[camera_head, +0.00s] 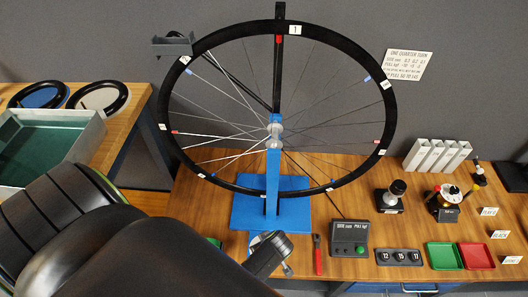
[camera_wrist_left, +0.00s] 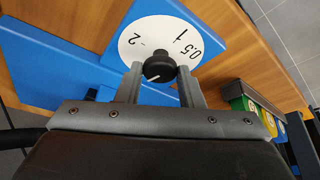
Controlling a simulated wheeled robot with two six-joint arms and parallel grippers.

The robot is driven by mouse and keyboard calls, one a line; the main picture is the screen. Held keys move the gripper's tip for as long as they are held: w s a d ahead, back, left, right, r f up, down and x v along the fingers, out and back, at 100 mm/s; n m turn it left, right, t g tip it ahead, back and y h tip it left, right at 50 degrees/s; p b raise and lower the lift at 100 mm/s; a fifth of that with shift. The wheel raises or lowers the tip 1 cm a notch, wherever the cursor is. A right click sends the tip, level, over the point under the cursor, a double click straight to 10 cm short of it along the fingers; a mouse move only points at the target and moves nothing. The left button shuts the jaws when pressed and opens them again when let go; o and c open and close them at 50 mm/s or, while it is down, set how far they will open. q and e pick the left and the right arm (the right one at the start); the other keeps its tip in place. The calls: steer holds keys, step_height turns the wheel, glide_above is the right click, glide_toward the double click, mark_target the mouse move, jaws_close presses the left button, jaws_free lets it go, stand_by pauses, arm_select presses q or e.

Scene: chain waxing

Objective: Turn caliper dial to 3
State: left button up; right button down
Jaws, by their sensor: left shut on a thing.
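The caliper dial is a white disc (camera_wrist_left: 128,45) on a blue base (camera_wrist_left: 60,62) in the left wrist view. It bears the marks 2, 1 and 0.5; no 3 can be read, and its near side is hidden. A black knob (camera_wrist_left: 159,67) with a pale pointer line stands at its middle. My left gripper (camera_wrist_left: 160,82) has one finger on each side of the knob and is shut on it. In the head view this gripper (camera_head: 266,252) is at the front of the blue stand and mostly covers the dial. My right gripper is not in view.
A spoked wheel (camera_head: 390,105) stands upright on the blue stand (camera_head: 300,212), behind my gripper. Green (camera_head: 444,256) and red trays (camera_head: 476,256) are farther right.

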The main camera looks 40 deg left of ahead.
arm_select(q)
steer(key=shift+n+g+b, duration=0.5)
steer(key=shift+n+b, duration=0.05)
steer(key=shift+n, duration=0.65)
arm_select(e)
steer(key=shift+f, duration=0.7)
arm_select(q)
steer(key=shift+d, duration=0.1)
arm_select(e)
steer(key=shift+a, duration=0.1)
arm_select(q)
steer(key=o, duration=1)
steer(key=shift+c, duration=0.2)
